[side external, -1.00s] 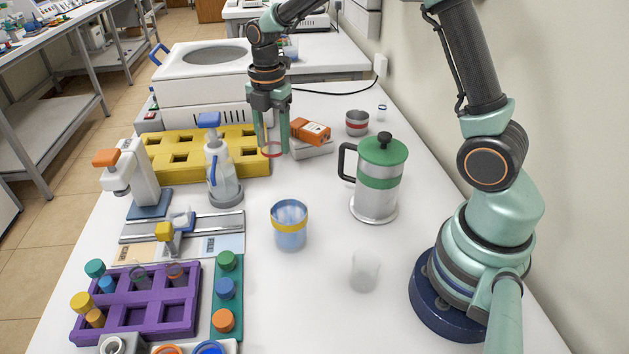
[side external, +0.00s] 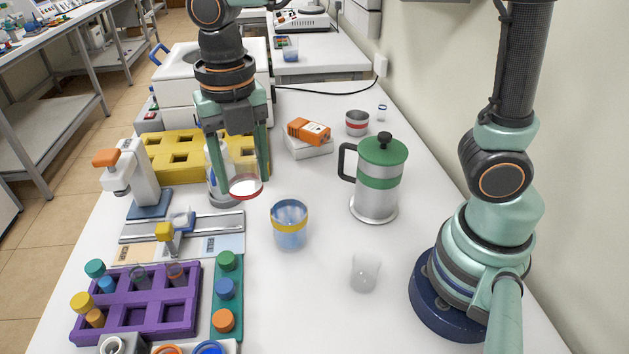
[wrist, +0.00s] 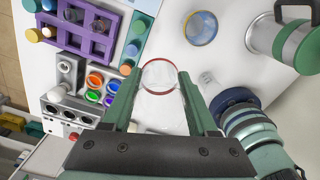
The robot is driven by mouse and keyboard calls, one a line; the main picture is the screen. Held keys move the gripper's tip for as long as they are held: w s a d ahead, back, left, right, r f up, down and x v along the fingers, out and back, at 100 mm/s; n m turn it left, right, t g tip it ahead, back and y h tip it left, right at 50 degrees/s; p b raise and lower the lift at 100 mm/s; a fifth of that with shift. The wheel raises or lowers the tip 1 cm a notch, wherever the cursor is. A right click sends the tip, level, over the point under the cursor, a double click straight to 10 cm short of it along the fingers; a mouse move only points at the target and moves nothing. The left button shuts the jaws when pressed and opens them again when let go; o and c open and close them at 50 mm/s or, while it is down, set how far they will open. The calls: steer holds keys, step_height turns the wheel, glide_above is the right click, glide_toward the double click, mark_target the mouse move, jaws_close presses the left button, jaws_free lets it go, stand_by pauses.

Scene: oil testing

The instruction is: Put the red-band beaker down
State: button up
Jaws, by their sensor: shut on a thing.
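My gripper (side external: 240,172) is shut on a clear beaker with a red band (side external: 246,190). It holds the beaker in the air over the table, in front of the blue-capped wash bottle and left of the yellow-band beaker. The red band is at the beaker's lower end in the side view, so it looks turned over. In the wrist view the red-band beaker (wrist: 160,75) shows as a red ring between the fingers of my gripper (wrist: 158,92). The yellow-band beaker (side external: 289,225) stands on the table and holds something bluish.
A green-lidded press pot (side external: 380,180) stands right. A small clear beaker (side external: 365,273) stands nearer the front. A purple rack (side external: 135,318), a slide stage (side external: 200,225) and a yellow rack (side external: 165,170) crowd the left. White table (side external: 310,310) is clear around the small beaker.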

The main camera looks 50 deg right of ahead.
mark_target(289, 334)
steer(key=s+a+n, duration=0.6)
steer(key=s+n, duration=0.1)
steer(key=s, duration=0.5)
step_height(289, 334, down, 21)
steer(key=shift+a+r, duration=0.1)
steer(key=shift+r, duration=0.05)
steer(key=shift+f, duration=0.2)
steer(key=o, duration=1.4)
steer(key=shift+c, duration=0.2)
steer(key=shift+r, duration=0.15)
